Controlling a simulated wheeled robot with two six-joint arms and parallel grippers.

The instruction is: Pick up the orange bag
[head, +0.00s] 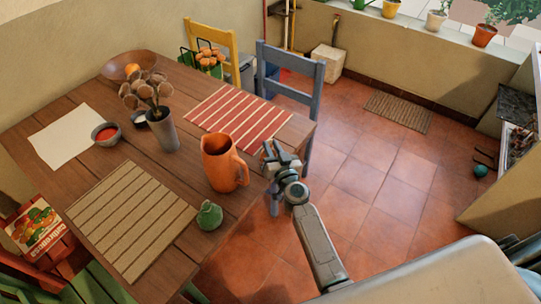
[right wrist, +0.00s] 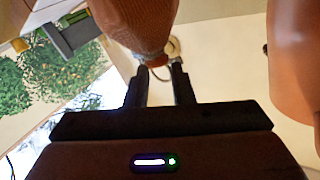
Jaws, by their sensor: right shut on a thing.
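The orange bag (right wrist: 140,25) has a woven, net-like orange-brown surface. It fills the top middle of the right wrist view and narrows to a neck between my fingertips, with a pale loop beside it. My right gripper (right wrist: 158,88) is shut on that neck. In the head view my right gripper (head: 280,160) is just past the table's right edge, to the right of the orange jug; I cannot make out the bag there. My left gripper is not in view.
The orange jug (head: 222,165) stands at the table edge close to my right gripper. A green pear-shaped thing (head: 209,216) is in front of it. A blue chair (head: 290,55) is behind. The tiled floor (head: 385,180) at right is mostly clear.

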